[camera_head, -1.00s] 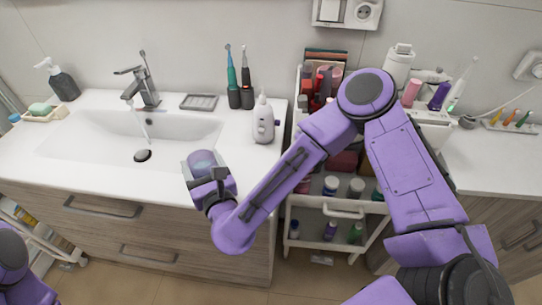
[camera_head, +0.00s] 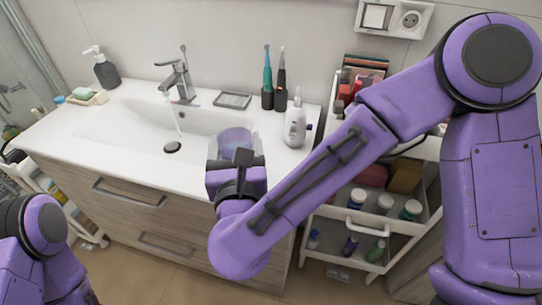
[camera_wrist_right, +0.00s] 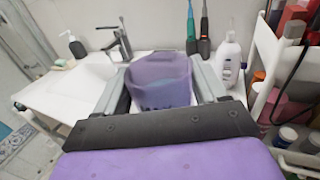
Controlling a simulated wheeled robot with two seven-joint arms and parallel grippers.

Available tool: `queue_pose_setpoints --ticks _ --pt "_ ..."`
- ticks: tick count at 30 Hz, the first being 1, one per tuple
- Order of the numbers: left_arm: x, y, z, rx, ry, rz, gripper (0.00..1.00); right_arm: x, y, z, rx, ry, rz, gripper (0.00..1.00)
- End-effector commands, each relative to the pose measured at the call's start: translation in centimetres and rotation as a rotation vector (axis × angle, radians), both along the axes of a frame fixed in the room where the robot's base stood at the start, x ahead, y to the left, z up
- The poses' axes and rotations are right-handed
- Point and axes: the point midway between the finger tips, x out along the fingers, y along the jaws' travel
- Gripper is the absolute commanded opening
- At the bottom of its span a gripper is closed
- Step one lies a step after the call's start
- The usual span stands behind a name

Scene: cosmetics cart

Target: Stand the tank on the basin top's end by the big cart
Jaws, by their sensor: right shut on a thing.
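The tank (camera_head: 235,139) is a translucent blue-purple cup. My right gripper (camera_head: 236,160) is shut on it near the front edge of the white basin top (camera_head: 283,172). In the right wrist view the tank (camera_wrist_right: 160,80) sits between the two grey fingers, roughly upright, its wide end up. I cannot tell whether its bottom touches the top. The basin top's right end, by the big white cart (camera_head: 401,230), carries a white bottle-shaped device (camera_head: 295,126), right of the tank and apart from it. My left arm shows at the lower left; its gripper is out of frame.
Two electric toothbrushes (camera_head: 273,85) stand behind the white device. A grey soap tray (camera_head: 233,100) and the running faucet (camera_head: 178,78) lie further left. The front strip of the top right of the tank looks bare. My right arm covers part of the cart.

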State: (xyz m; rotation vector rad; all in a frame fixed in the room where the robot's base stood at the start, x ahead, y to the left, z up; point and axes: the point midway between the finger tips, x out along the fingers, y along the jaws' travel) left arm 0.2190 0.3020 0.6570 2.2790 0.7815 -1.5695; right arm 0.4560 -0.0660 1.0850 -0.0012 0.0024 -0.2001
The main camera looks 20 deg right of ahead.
Motion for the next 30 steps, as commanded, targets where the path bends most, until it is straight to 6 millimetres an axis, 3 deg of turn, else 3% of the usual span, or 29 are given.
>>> queue_pose_setpoints --ticks 6,12,20,25,30 --pt "0.0 0.0 2.1 0.0 0.0 0.0 0.53 2.9 -4.5 -2.3 -0.002 0.005 -0.002 0.41" --pt "0.0 0.0 2.7 0.0 0.0 0.0 0.53 4.5 -6.8 -6.1 -0.003 0.004 0.002 0.41" --pt "0.0 0.0 3.2 0.0 0.0 0.0 0.53 5.5 -8.2 -8.2 -0.002 0.002 0.001 0.41" --pt "0.0 0.0 3.2 0.0 0.0 0.0 0.53 5.4 -8.0 -11.0 -0.002 0.001 0.004 0.41" --pt "0.0 0.0 3.2 0.0 0.0 0.0 0.53 5.4 -8.1 -11.1 0.001 -0.001 0.002 0.41"
